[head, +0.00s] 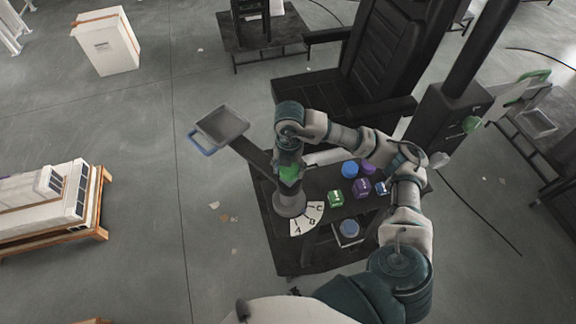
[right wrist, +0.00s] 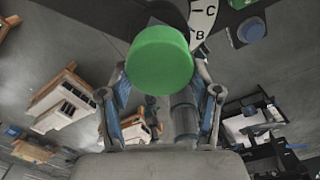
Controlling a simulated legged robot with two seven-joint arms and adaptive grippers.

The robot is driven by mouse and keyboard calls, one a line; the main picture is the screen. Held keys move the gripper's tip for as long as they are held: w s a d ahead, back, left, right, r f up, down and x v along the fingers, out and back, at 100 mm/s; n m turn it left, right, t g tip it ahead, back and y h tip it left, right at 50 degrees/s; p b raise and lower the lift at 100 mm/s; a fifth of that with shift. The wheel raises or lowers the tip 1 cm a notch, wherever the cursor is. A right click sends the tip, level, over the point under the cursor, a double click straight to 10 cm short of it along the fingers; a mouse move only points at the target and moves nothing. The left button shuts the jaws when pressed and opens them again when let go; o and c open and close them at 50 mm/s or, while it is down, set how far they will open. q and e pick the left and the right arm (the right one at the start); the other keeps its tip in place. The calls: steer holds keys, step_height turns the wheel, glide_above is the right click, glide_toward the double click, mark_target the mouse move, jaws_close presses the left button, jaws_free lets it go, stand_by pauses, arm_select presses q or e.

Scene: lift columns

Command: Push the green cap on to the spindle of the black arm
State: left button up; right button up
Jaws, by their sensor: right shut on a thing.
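The green cap (head: 290,173) is held by my right gripper (head: 289,168) above the round grey base of the black arm. In the right wrist view the same cap (right wrist: 160,58) sits between the two fingers and fills the upper middle. The black arm (head: 254,153) slants up and left, with a grey tray (head: 222,125) with a blue handle at its far end. I cannot make out the spindle; the gripper and cap cover that area. My left gripper is not in view.
A fan-shaped dial (head: 308,219) with letters lies beside the base on the dark table (head: 290,258). A black chair (head: 375,60) stands behind.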

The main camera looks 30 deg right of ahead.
steer(key=shift+d+r, duration=0.1)
steer(key=shift+r, duration=0.05)
steer(key=shift+a+f+b, duration=0.2)
steer(key=shift+f+b, duration=0.2)
steer(key=shift+f, duration=0.05)
stand_by(0.6)
steer(key=shift+d+f+b, duration=0.1)
steer(key=shift+f+b, duration=0.3)
steer(key=shift+f, duration=0.05)
steer(key=shift+f, duration=0.2)
steer(key=shift+f+b, duration=0.25)
steer(key=shift+b, duration=0.2)
steer(key=shift+f, duration=0.2)
stand_by(0.5)
